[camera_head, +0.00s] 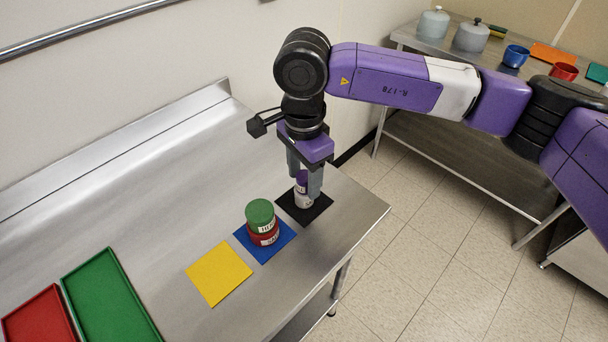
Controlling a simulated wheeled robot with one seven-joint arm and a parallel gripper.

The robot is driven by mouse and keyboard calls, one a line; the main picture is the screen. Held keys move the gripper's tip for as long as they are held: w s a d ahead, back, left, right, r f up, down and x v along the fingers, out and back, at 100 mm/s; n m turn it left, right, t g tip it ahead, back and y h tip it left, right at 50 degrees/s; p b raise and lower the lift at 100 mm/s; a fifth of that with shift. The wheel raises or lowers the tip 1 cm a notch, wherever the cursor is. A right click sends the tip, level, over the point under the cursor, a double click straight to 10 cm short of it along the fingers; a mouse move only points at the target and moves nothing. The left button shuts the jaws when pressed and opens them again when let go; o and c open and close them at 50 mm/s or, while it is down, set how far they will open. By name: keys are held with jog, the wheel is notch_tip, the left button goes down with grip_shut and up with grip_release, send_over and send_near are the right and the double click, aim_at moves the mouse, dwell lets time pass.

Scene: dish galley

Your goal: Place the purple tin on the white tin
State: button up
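The purple tin (301,182) is between the fingers of my gripper (304,184), directly above the white tin (303,200). The white tin stands on a black square mat (318,212) near the table's right end. The two tins look touching, one on the other, but a finger covers part of both. The fingers are down on either side of the purple tin. I cannot tell whether they press on it.
A green tin (260,212) sits on a red tin (264,238) on a blue mat (281,243), close left of my gripper. A yellow mat (219,273) is bare. Green (108,298) and red (38,318) trays lie at lower left.

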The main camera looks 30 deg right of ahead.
aim_at(304, 176)
jog(key=shift+r, duration=0.15)
notch_tip(304, 176, up, 12)
jog(key=b, duration=0.1)
jog(key=shift+b, duration=0.3)
dwell(0.3)
